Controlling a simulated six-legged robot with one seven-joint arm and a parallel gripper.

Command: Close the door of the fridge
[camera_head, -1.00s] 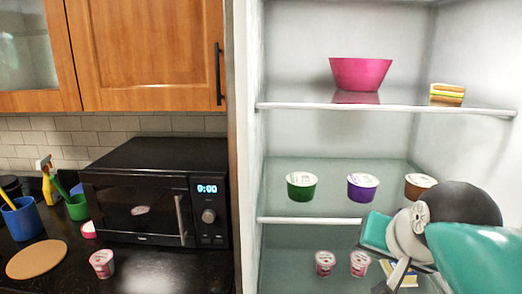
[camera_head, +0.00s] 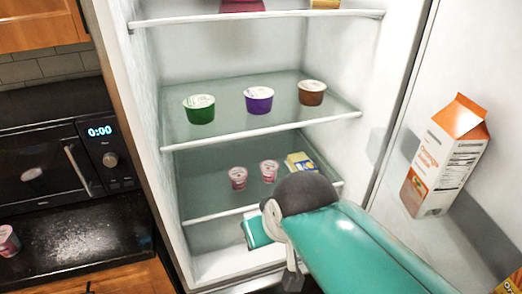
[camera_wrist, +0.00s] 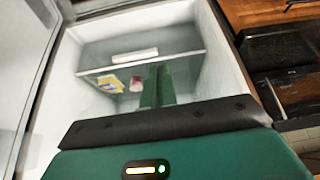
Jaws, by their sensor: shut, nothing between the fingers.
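The fridge (camera_head: 128,110) stands open in the head view, its lit shelves facing me. Its door (camera_head: 400,85) is swung open on the right, with an orange juice carton (camera_head: 447,155) on its inner side. In the wrist view the fridge interior fills the middle and the door (camera_wrist: 22,60) shows on the left. My gripper's green fingers (camera_wrist: 157,72) are close together, shut and empty, pointing toward the fridge opening. In the head view my teal arm crosses the lower right in front of the fridge, and the fingertips are mostly hidden.
Green (camera_head: 199,110), purple (camera_head: 259,100) and brown (camera_head: 312,93) cups stand on a middle shelf. Two small pink cups and a yellow packet (camera_head: 300,162) sit below. A microwave (camera_head: 60,155) stands on the black counter at left.

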